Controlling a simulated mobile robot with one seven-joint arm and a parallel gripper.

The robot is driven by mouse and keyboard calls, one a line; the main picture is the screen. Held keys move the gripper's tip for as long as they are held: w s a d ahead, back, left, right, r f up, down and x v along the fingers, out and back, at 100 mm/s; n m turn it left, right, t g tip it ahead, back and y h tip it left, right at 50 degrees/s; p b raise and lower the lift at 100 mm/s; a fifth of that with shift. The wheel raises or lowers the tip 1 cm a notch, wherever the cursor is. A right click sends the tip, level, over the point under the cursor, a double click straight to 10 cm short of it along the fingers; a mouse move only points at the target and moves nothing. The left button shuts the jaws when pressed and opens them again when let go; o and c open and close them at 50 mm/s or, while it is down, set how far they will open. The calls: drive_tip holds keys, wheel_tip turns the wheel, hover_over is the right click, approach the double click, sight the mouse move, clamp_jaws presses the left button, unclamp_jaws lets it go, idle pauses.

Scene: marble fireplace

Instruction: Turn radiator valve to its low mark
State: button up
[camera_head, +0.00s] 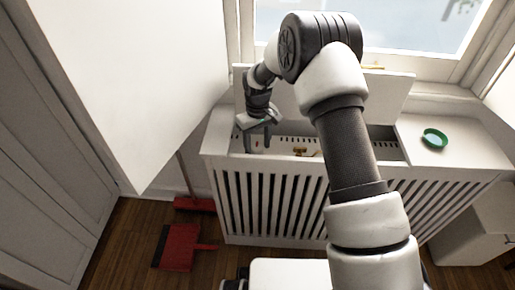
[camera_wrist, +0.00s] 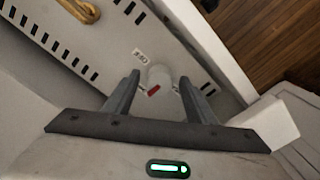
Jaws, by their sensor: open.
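The radiator valve (camera_wrist: 158,76) is a pale round knob with a red mark, seen in the wrist view between the fingertips of my gripper (camera_wrist: 159,84). The fingers are open, one on each side of the knob; I cannot tell whether they touch it. A small white label (camera_wrist: 139,54) with dark print sits beside the knob, too small to read surely. In the head view my gripper (camera_head: 259,138) points down into the left end of the open radiator cover (camera_head: 222,147). The valve is too small to make out clearly there.
The cover's raised lid (camera_head: 390,88) stands behind my arm. A brass-coloured piece (camera_head: 304,152) lies inside the cover, and a brass hook-like part (camera_wrist: 88,10) shows in the wrist view. A green dish (camera_head: 434,138) sits on the right top. A red dustpan (camera_head: 177,246) lies on the floor.

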sight(257, 147)
wheel_tip(257, 147, up, 15)
drive_tip(key=p, duration=0.2)
drive_tip(key=shift+p, duration=0.4)
